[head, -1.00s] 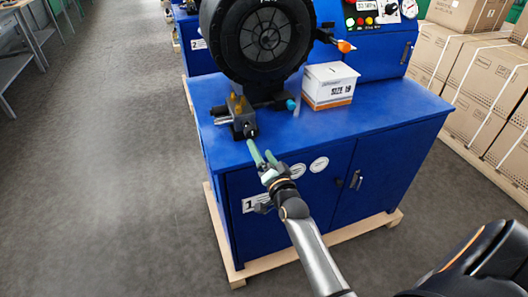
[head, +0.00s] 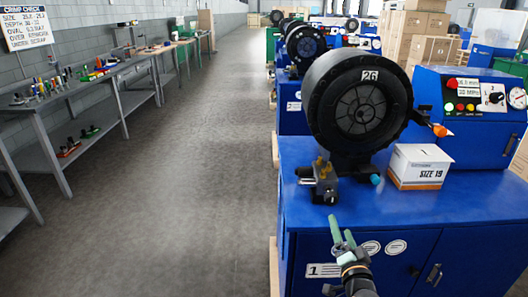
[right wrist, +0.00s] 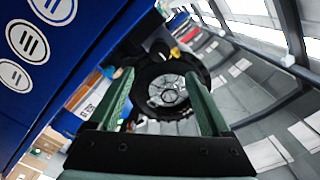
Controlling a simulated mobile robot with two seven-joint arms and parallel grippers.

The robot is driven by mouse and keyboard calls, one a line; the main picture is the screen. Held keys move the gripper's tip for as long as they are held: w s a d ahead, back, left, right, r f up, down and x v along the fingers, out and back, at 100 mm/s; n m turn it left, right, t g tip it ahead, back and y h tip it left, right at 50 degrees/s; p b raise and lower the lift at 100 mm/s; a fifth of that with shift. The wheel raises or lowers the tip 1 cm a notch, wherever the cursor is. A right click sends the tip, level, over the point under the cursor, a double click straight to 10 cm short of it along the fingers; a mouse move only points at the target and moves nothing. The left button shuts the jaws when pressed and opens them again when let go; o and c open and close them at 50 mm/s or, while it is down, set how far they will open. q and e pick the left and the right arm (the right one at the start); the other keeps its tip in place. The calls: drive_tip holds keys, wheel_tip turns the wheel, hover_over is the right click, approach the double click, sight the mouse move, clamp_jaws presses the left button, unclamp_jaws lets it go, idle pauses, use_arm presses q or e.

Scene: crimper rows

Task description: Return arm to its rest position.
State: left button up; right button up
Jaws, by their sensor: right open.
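My right gripper (head: 341,231) comes in from the bottom of the head view, its green fingers apart with nothing between them. It is in front of the blue cabinet (head: 400,262), just below the small metal block with a brass top (head: 325,186) at the cabinet's front edge. In the right wrist view, both green fingers of the gripper (right wrist: 163,90) flank an empty gap, with the black round crimper head (right wrist: 166,88) beyond. The same crimper head (head: 358,108), labelled 26, stands on the cabinet top in the head view. My left gripper is not in view.
A white box marked SIZE 19 (head: 418,167) stands right of the crimper head. A blue control panel (head: 470,115) is behind it. Workbenches with tools (head: 85,85) line the left wall. The grey aisle floor (head: 180,190) is clear.

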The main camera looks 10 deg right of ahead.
drive_tip(key=s+a+f+n+g+y, duration=0.2)
drive_tip(key=s+a+f+n, duration=0.2)
drive_tip(key=s, duration=0.5)
drive_tip(key=s+a+f+n+g+y, duration=0.2)
drive_tip(key=s+a+f+n, duration=0.3)
drive_tip(key=s+f, duration=0.4)
drive_tip(key=s+a+f+n+g+y, duration=0.2)
drive_tip(key=s+a+f+n+g, duration=0.2)
drive_tip(key=s+a+f, duration=0.3)
drive_tip(key=s+n, duration=0.1)
drive_tip(key=s, duration=0.2)
drive_tip(key=shift+w, duration=0.1)
